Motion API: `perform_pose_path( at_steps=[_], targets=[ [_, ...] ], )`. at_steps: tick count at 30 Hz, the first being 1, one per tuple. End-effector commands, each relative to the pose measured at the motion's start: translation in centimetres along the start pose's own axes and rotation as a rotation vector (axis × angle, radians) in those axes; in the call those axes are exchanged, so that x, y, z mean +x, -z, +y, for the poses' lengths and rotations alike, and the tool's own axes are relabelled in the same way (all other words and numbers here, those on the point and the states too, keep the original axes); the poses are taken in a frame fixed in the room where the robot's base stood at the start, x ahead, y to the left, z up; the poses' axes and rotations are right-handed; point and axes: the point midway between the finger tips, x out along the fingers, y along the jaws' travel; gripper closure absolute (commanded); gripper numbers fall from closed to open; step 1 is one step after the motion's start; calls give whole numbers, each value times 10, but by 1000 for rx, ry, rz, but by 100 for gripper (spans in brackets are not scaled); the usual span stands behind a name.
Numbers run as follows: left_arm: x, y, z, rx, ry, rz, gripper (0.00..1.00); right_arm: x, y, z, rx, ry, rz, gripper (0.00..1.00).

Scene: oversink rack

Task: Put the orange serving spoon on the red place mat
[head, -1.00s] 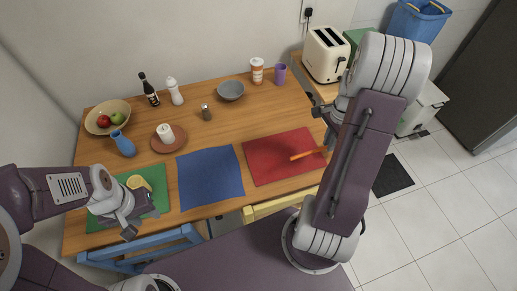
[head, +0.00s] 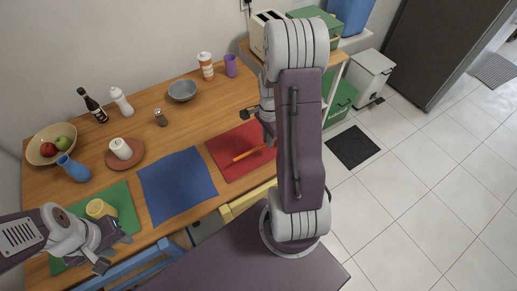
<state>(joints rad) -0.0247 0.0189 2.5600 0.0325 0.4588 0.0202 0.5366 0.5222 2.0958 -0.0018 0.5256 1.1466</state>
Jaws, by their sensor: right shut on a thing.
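The orange serving spoon (head: 249,154) shows as an orange bar over the red place mat (head: 228,147); its right end is hidden by my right arm. I cannot tell if it touches the mat. My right gripper (head: 272,142) is at that end, mostly hidden behind my arm, and is shut on the spoon. My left gripper (head: 116,252) is open and empty at the table's front edge, by the green mat (head: 121,200).
A blue mat (head: 177,186) lies left of the red one. A yellow cup (head: 100,208) is on the green mat. A grey bowl (head: 183,90), orange-white bottle (head: 206,66) and purple cup (head: 231,66) stand behind. Blue (head: 135,266) and yellow (head: 245,201) chairs line the front edge.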

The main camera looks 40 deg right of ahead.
Motion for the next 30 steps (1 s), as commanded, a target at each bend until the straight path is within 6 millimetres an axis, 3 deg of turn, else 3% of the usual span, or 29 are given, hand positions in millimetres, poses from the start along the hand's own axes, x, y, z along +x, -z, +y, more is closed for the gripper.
perform_pose_path(
  at_steps=[3,7,11,18,29,30],
  targets=[
    [1,0,0,0,0,0,64,12,-19,-8,-4,-1,0,100],
    [2,0,0,0,0,0,64,19,-28,-12,-1,-1,0,100],
    [2,0,0,0,0,0,64,21,-30,-12,0,0,0,100],
    [7,-1,0,0,0,0,64,58,-30,-12,0,-2,-1,100],
    [9,-1,0,0,0,0,64,63,-29,-12,0,0,0,100],
    [9,-1,0,0,0,0,64,63,-29,-12,0,0,0,84]
  ],
)
